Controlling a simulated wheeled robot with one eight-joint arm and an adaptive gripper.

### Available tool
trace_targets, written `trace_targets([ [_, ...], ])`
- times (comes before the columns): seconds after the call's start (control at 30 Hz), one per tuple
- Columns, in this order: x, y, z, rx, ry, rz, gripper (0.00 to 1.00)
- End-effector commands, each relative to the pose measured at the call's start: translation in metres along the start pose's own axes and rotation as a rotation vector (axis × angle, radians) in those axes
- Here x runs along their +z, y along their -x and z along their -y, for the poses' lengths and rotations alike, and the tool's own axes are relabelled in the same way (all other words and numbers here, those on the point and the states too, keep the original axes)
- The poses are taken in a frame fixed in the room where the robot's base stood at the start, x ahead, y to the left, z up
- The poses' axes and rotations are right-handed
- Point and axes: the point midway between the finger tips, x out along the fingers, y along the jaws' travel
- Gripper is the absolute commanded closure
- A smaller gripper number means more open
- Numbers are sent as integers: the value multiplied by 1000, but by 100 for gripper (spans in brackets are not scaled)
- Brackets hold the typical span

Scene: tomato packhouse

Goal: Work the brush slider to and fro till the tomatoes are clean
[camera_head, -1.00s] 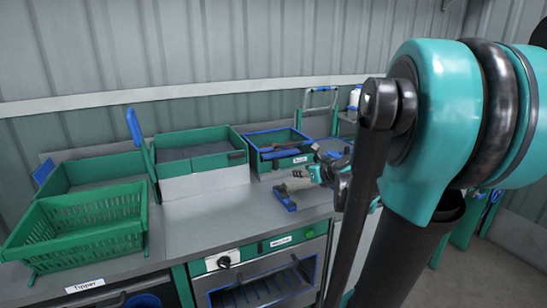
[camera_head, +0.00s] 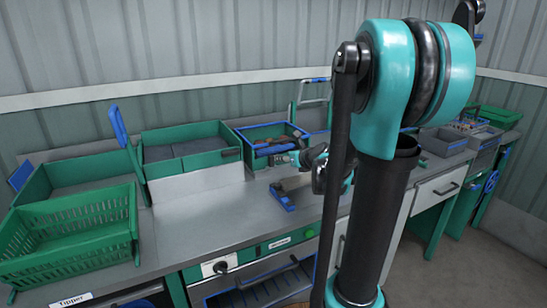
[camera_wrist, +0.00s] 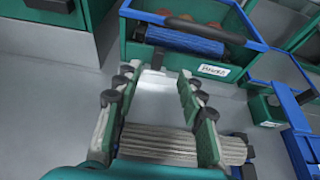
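The washer box (camera_head: 262,160), green with blue rims, stands on the bench and shows in the wrist view (camera_wrist: 135,52) ahead of my fingertips. A few reddish tomatoes (camera_wrist: 180,16) lie in it. A blue ribbed bar (camera_wrist: 185,40), which looks like the brush slider, lies across its near side. In the head view my gripper (camera_head: 297,159) is just in front of the box. I cannot tell if a fingertip touches the tab.
A beige ribbed roll (camera_wrist: 230,148) with blue parts lies on the bench below my fingers. Left are a green slatted crate (camera_head: 70,235) and a dark-floored green tray (camera_head: 190,150). Grey trays (camera_head: 443,143) stand far right. The bench front (camera_head: 190,225) is clear.

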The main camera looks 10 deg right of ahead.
Motion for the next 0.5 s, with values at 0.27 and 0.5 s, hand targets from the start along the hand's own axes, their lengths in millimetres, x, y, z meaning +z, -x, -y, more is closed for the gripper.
trace_targets([
  [0.27, 0, -41, 0, 2, 1, 0, 60],
  [0.5, 0, -77, 0, 2, 1, 0, 60],
])
